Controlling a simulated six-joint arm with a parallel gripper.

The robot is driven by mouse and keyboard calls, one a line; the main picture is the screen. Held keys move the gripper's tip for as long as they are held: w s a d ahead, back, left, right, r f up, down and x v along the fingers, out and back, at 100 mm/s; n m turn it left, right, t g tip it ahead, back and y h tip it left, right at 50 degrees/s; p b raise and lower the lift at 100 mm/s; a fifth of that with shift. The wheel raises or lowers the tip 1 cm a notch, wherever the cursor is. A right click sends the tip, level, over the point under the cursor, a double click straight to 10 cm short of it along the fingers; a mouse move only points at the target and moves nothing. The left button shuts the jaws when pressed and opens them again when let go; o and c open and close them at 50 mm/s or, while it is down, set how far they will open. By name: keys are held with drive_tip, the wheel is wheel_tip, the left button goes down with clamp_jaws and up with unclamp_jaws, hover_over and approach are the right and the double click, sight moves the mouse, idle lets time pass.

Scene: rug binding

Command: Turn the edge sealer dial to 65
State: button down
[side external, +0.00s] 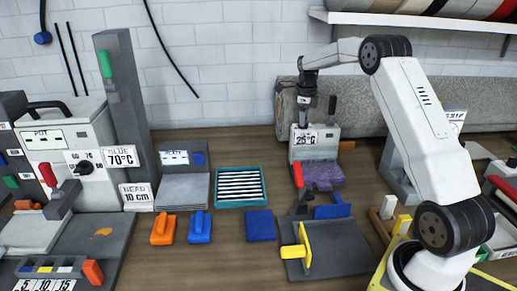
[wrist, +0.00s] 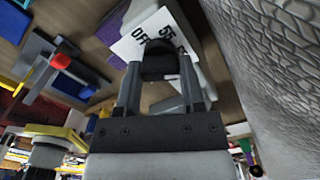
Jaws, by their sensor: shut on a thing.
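The edge sealer (side external: 327,150) is a grey box standing at the back of the bench, with a front display reading 25°C. My gripper (side external: 306,102) reaches down onto its top left in the side view, where the dial itself is hidden. In the wrist view, my gripper (wrist: 160,80) is shut on the black dial knob (wrist: 159,58), with one finger on each side. A white dial plate (wrist: 133,42) behind the knob shows OFF and 55. The knob and fingers cover other marks, and the pointer's exact setting cannot be read.
A rolled grey rug (side external: 240,105) lies behind the sealer, close to my gripper. A purple piece (side external: 320,175) lies at the sealer's front, beside a red-handled lever (side external: 298,175). The glue pot unit (side external: 65,150) stands far left. Orange and blue blocks lie in front.

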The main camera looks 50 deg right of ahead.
idle(0.3)
drive_tip(key=shift+c, duration=1)
unclamp_jaws()
drive_tip(key=shift+r, duration=0.2)
drive_tip(key=shift+r, duration=3.8)
